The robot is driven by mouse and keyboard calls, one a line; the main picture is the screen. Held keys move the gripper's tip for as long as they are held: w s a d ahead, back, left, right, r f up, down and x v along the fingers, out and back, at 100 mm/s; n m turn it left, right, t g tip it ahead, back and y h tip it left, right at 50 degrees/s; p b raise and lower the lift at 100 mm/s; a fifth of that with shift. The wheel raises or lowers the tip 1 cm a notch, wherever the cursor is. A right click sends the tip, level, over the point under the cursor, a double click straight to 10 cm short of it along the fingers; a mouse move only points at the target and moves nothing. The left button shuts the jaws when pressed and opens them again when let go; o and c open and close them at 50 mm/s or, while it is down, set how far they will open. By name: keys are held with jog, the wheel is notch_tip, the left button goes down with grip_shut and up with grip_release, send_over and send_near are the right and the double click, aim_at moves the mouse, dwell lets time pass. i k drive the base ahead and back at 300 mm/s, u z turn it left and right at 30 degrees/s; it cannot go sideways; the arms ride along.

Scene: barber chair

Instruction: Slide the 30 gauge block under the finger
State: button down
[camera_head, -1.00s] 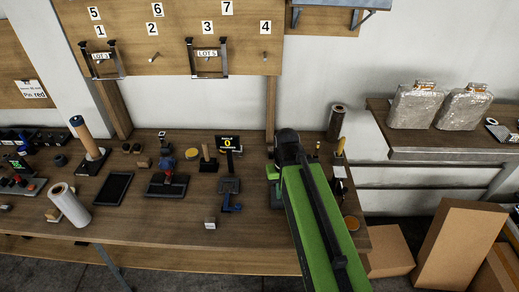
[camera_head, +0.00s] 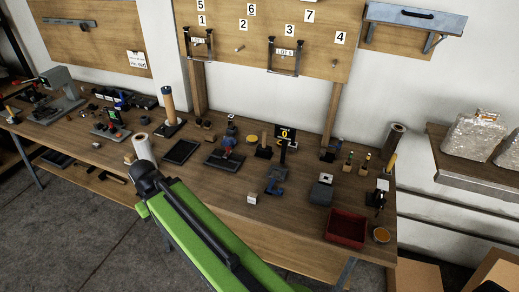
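A small pale cube (camera_head: 252,198) sits near the front edge of the wooden workbench (camera_head: 214,189). It may be the gauge block, but I cannot read a 30 on it. My gripper cannot be seen beyond that joint.
To the left are a black tray (camera_head: 181,151), a white roll (camera_head: 144,149) and a tall wooden post (camera_head: 169,103). Bare bench lies left of the cube.

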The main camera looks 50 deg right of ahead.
aim_at(323, 151)
jog(key=z, duration=0.45)
jog(key=k, duration=0.1)
jog(key=u, duration=2.05)
jog(key=k, duration=0.85)
jog(key=z, duration=1.55)
jog(key=i, duration=0.55)
jog(key=u, duration=0.15)
